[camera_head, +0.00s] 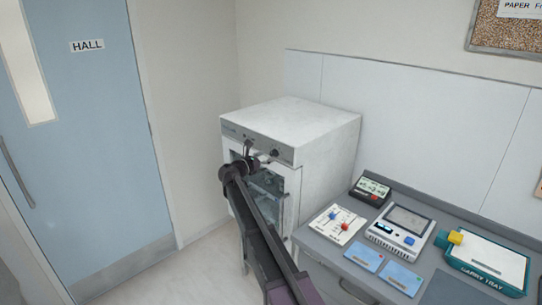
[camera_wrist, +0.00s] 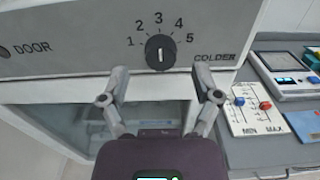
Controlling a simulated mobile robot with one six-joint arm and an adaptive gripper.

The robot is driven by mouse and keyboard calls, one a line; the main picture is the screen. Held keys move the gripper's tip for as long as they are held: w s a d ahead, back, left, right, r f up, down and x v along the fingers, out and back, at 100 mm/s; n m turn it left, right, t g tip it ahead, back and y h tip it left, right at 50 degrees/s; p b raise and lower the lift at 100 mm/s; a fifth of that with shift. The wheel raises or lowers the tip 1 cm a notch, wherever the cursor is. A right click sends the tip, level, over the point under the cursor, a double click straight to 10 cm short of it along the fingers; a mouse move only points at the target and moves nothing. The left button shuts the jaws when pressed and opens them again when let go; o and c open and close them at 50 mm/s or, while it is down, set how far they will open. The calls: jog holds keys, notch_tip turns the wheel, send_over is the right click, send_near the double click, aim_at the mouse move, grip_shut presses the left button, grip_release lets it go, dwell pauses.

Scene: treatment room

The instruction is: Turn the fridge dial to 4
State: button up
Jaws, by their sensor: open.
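The fridge (camera_head: 311,135) is a white box-shaped unit with a glazed front door, left of the counter. Its dark round dial (camera_wrist: 160,51) sits on the grey front panel in the wrist view, under an arc of numbers 1 to 5. The dial's white mark stands upright, towards the 3. My gripper (camera_wrist: 160,71) is open, with one fingertip low on each side of the dial and a gap to it on both sides. In the head view my gripper (camera_head: 256,157) is at the fridge's upper front and partly hides the panel.
A "DOOR" label (camera_wrist: 31,47) with a dark knob is left on the panel. On the counter (camera_head: 318,252) are a slider panel (camera_head: 337,224), a device with a screen (camera_head: 401,229), blue cards and a teal carry tray (camera_head: 487,263). A blue hall door (camera_head: 95,130) is at left.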

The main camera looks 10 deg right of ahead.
aim_at(274, 154)
jog(key=shift+x, duration=1.3)
